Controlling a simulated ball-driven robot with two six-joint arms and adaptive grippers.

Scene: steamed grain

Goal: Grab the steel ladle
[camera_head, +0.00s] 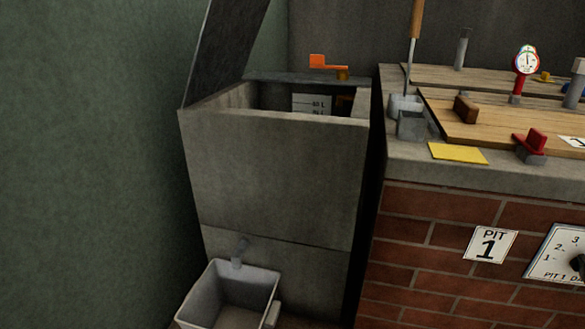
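A long upright tool, which looks like the steel ladle (409,68), stands at the back left corner of the brick counter. It has a wooden handle at the top, cut off by the picture's upper edge, and a thin metal shaft. Its lower end meets a grey metal cup (404,104); I cannot tell whether this cup is the ladle's bowl or a holder. A small grey square container (411,125) is just in front of it. Neither of my grippers is in view.
A concrete tank (275,175) with a raised lid (222,45) and an orange lever (328,64) stands left of the brick counter (440,240). A grey basin (270,289) sits below. Wooden boards (500,122), a red gauge (525,62) and a yellow card (458,153) are on the counter.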

